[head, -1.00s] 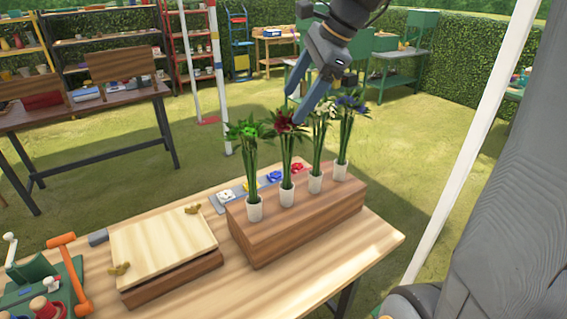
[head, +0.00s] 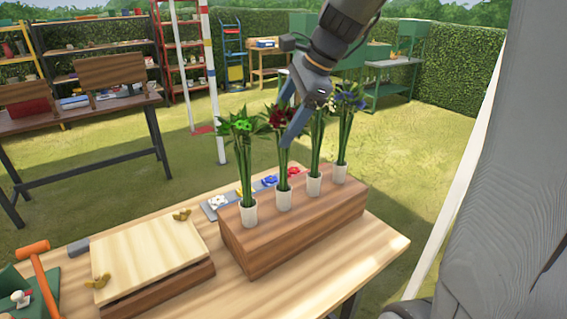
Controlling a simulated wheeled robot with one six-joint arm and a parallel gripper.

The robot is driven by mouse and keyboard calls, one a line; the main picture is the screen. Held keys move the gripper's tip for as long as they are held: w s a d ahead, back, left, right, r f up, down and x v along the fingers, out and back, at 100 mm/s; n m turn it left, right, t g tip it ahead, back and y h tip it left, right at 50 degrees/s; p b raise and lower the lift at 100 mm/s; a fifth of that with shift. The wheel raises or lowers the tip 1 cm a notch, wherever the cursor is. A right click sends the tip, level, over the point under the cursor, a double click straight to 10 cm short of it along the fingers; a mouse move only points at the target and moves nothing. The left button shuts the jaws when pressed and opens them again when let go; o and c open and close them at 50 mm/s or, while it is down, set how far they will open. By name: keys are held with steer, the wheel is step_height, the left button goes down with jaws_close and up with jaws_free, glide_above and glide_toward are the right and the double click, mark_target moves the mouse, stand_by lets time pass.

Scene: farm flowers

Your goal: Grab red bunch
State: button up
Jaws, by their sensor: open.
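The red bunch (head: 281,117) stands upright in a white cup (head: 283,199), second from the left on a long wooden block (head: 300,226). Its flowers are dark red above long green stems. My gripper (head: 288,118) reaches down from above with its fingers apart, at the height of the red flowers. One finger shows just right of the red bunch's stems, the other up behind the flowers. Whether the fingers touch the bunch cannot be told. A green bunch (head: 242,126) stands to the left. A white bunch (head: 318,125) and a blue bunch (head: 349,98) stand to the right, the white one partly hidden by my gripper.
The wooden table (head: 340,262) bears the block. Flat coloured flower markers (head: 245,190) lie behind it. A wooden press (head: 150,260) and an orange hammer (head: 38,265) lie to the left. The table's right corner is bare.

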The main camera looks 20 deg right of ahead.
mark_target(276, 137)
steer(key=shift+d+p+x, duration=0.2)
steer(key=shift+p+x, duration=0.6)
steer(key=shift+x, duration=1.8)
steer(key=shift+w, duration=0.15)
steer(key=c, duration=1.5)
